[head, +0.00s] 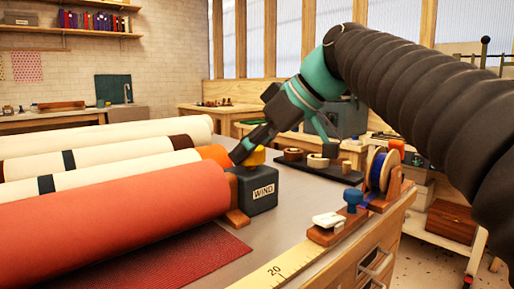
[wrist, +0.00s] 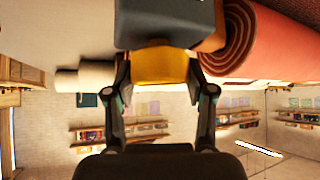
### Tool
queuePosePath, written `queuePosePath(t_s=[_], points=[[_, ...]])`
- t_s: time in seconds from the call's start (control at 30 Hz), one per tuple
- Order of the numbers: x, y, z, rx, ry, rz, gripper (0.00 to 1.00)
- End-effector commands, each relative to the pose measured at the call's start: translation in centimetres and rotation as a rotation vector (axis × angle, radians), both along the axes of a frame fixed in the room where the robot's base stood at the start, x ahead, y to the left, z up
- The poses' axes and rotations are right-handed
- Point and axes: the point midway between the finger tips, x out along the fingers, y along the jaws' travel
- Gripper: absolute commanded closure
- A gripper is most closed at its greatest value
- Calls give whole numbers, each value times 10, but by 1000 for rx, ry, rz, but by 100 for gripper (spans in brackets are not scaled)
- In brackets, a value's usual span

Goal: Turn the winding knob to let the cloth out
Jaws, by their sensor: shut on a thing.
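The winding knob (head: 257,156) is yellow and sits on top of a dark grey box (head: 262,190) labelled WIND. My gripper (head: 243,150) reaches down to it from the upper right. In the wrist view, which is upside down, the yellow knob (wrist: 160,68) lies between the two fingers of my gripper (wrist: 160,74), which are shut on it. The box (wrist: 160,22) shows just beyond. The red-orange cloth roll (head: 110,205) lies left of the box; its spiral end shows in the wrist view (wrist: 238,50). A flat red cloth (head: 178,262) lies in front of the roll.
Several cream rolls (head: 100,140) lie behind the red one. A dark tray (head: 322,168) with small tape rolls is to the right. A ribbon spool (head: 378,170) and a yellow ruler (head: 283,266) are along the bench's right edge. Grey bench top is clear between box and ruler.

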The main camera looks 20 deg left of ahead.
Motion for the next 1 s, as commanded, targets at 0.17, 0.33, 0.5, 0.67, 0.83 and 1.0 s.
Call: queuePosePath(t_s=[0.17, 0.33, 0.5, 0.67, 0.83, 1.0], points=[[2, 0, -2, -3, 3, 168, 80], [2, 0, -2, -4, 3, 322, 80], [2, 0, -2, -4, 1, 453, 80], [1, 0, -3, -5, 2, 548, 80], [1, 0, -2, -6, 2, 614, 80], [1, 0, -3, -5, 3, 649, 80]])
